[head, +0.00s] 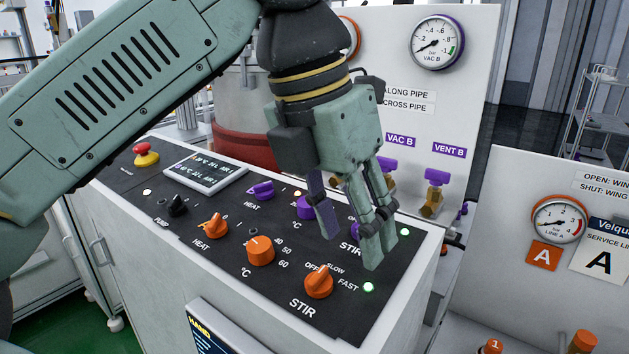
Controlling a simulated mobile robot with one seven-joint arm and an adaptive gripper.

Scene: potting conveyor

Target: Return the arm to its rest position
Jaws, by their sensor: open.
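My gripper (350,247) hangs from my green arm at the middle of the head view, fingers pointing down. Its jaws are apart, with nothing visible between them except part of the panel behind. It is over or in front of the right part of a black control panel (140,193), near the purple STIR knob (355,230), which it partly hides. I cannot tell whether a fingertip touches the panel. The orange STIR knob (319,282) is just below and left of the fingertips, its pointer up between OFF and FAST, near SLOW.
Orange knobs (260,250), purple knobs (262,190) and a red stop button (146,155) stand up from the panel. Behind it is a white board with the VAC B gauge (437,42) and purple-handled valves (436,178). A LINE A gauge (559,219) is at right.

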